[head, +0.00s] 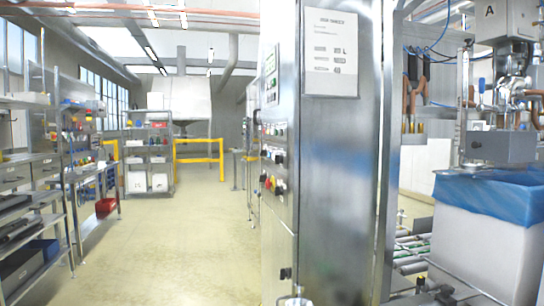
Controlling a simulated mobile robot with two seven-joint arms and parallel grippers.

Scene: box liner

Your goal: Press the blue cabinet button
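A tall steel control cabinet (335,190) stands in the centre of the head view. Its narrow left face carries the controls and is seen at a steep angle. A cluster of knobs and buttons (271,184), with red, yellow and black parts, sits around mid-height on that face. More small buttons and switches (272,130) sit above it. I cannot make out which one is blue at this size and angle. Neither of my grippers can be made out in the view.
A clear floor aisle (190,240) runs left of the cabinet. Metal shelving (65,180) lines the left side, and a yellow rail (200,150) stands at the back. On the right, a white bin with a blue liner (490,200) stands by a roller conveyor (412,245).

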